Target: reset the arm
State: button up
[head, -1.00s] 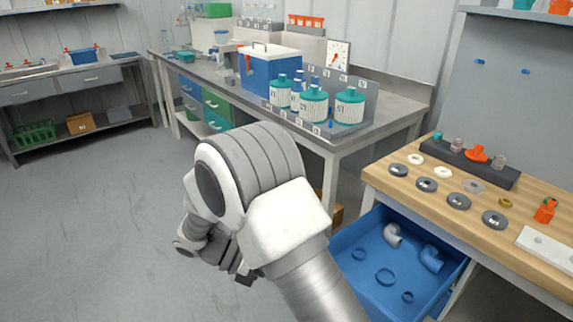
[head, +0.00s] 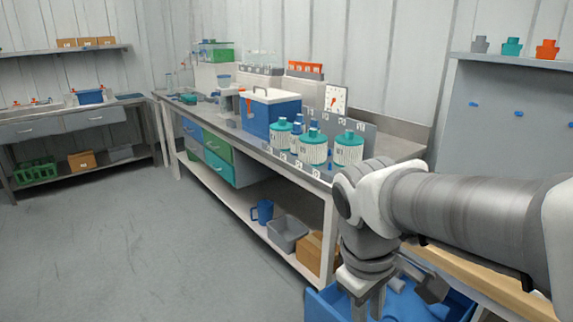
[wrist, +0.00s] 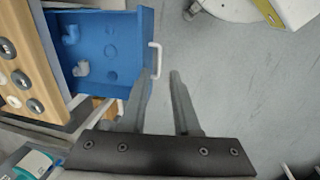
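My gripper (wrist: 160,95) shows in the wrist view with its two fingers apart and nothing between them. It points down at the floor beside the open blue drawer (wrist: 110,20), which lies to the left of the fingers. In the head view my arm crosses the right side, and the hand hangs down in front of the blue drawer (head: 322,305), hiding much of it. The fingertips are not clear in the head view.
A wooden bench (wrist: 28,40) with several grey rings stands above the drawer. A long bench (head: 398,148) holds white vessels with teal caps (head: 313,150) and a blue cooler box (head: 268,112). A grey bin (head: 287,234) and cardboard box (head: 315,253) sit on its lower shelf. Floor at left is clear.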

jog(key=s+d+r+m+t+y+p, duration=0.1)
jog(key=s+r+m+t+p, duration=0.1)
jog(key=r+p, duration=0.6)
jog(key=s+d+r+m+t+p, duration=0.1)
jog(key=r+m+p, duration=0.4)
jog(key=r, duration=0.6)
jog(key=t+p, duration=0.1)
jog(key=p, duration=0.1)
jog(key=shift+s+t+y+p, duration=0.3)
jog(key=shift+s+y+p, duration=0.05)
jog(key=shift+s+y, duration=0.05)
